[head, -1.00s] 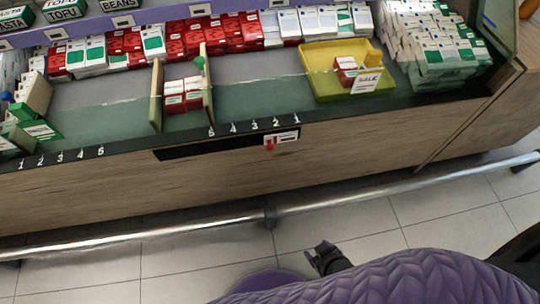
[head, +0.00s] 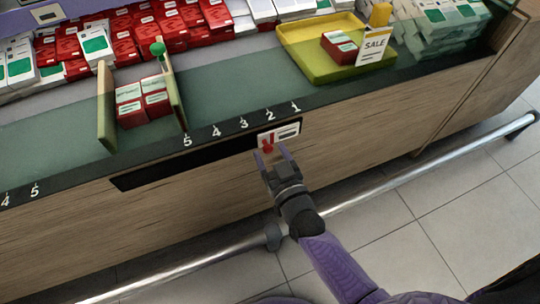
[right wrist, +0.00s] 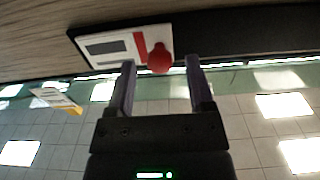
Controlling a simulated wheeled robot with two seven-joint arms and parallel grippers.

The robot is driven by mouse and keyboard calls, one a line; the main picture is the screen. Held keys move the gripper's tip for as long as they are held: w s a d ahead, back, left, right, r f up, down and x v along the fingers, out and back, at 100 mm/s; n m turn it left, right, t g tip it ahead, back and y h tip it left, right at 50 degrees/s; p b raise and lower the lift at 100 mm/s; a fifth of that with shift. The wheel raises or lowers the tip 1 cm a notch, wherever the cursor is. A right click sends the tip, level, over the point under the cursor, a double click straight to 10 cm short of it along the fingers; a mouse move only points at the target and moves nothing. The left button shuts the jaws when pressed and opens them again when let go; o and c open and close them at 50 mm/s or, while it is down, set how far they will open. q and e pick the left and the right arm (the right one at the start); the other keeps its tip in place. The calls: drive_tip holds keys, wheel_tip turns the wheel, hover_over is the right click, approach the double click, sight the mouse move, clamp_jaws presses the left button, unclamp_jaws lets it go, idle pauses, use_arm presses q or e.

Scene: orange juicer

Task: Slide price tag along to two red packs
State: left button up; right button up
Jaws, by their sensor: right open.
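The price tag (head: 288,132) is a white card with a red knob (head: 267,148), on the dark rail (head: 185,164) along the counter front, at its right end below numbers 1 and 2. In the right wrist view the knob (right wrist: 159,58) shows between the two open fingers, with the tag (right wrist: 110,47) to the left. My left gripper is not in view.
A yellow tray (head: 300,62) at the upper right holds a red pack (head: 338,47), with a SALE sign (head: 374,45) at its edge. Red and white packs fill the back. A metal rail (head: 360,197) runs low before the counter. The dark rail left of the tag is clear.

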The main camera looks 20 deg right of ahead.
drive_tip(key=shift+w, duration=0.15)
clamp_jaws()
idle(1.2)
